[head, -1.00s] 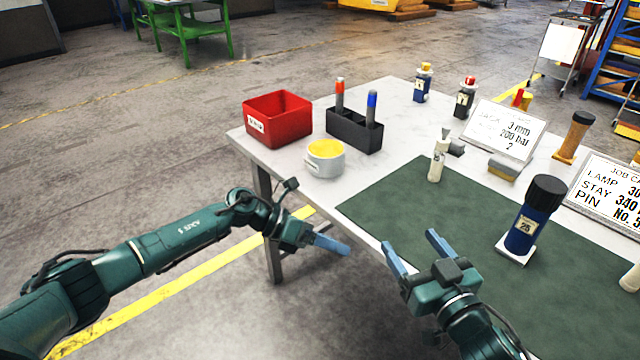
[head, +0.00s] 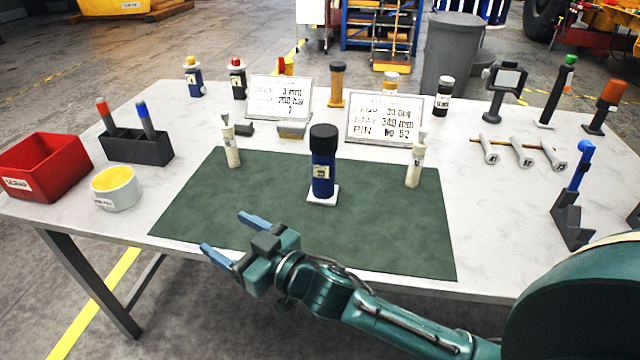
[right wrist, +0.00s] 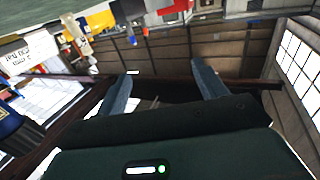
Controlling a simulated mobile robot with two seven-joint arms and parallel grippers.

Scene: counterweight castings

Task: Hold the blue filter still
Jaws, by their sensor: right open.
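The blue filter (head: 323,172) stands upright on a small white base on the green mat (head: 390,235), with a black cap on top and a pale label on its side. My right gripper (head: 230,234) is at the front left edge of the mat, apart from the filter and to its front left. Its two blue fingers are spread with nothing between them. In the right wrist view the open fingers (right wrist: 160,92) also show empty, and a part of a blue body (right wrist: 8,120) shows at the left edge. My left gripper is out of view.
White bottles (head: 231,145) (head: 415,165) stand on either side of the filter. Cards (head: 383,125) stand behind it. A red bin (head: 45,165), a white pot (head: 117,190) and a dark pen holder (head: 140,148) are at left; grey tools (head: 522,152) lie at right.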

